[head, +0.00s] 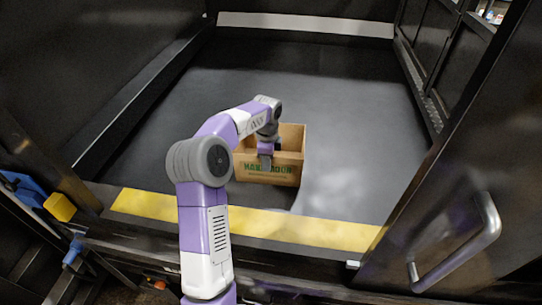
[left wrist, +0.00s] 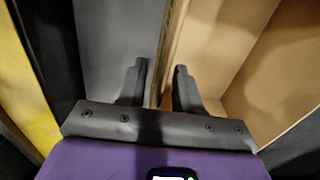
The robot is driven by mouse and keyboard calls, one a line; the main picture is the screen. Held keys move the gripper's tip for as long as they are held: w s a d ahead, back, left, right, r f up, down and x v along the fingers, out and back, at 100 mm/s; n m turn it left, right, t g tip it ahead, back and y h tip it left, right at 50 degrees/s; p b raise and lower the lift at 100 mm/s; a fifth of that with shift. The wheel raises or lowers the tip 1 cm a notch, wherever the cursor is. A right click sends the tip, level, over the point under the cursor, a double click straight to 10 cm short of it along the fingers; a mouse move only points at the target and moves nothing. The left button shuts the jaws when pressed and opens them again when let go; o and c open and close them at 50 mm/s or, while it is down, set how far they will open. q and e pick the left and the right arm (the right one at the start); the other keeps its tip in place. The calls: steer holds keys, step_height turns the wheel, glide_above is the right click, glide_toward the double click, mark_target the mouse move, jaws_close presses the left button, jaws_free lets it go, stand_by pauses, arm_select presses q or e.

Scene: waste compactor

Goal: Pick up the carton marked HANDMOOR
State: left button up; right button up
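The open-topped brown carton (head: 286,174) stands on the dark compactor floor, just beyond the yellow strip. Green lettering on its near face is partly covered by my gripper but fits HANDMOOR. My left gripper (head: 265,160) points down at the carton's near wall. In the left wrist view, the left gripper's fingers (left wrist: 160,78) stand apart, one on each side of the carton wall (left wrist: 169,55). A gap shows between the left finger and the wall; the right finger is inside, close to it. My right gripper is not in view.
A yellow strip (head: 330,233) marks the compactor's front edge. Dark side walls rise left and right. A door with a grey handle (head: 465,245) stands at the near right. The floor (head: 350,110) around the carton is clear.

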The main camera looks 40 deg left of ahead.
arm_select(q)
steer(key=shift+f, duration=0.5)
jaws_close()
steer(key=shift+w, duration=0.1)
stand_by(1.0)
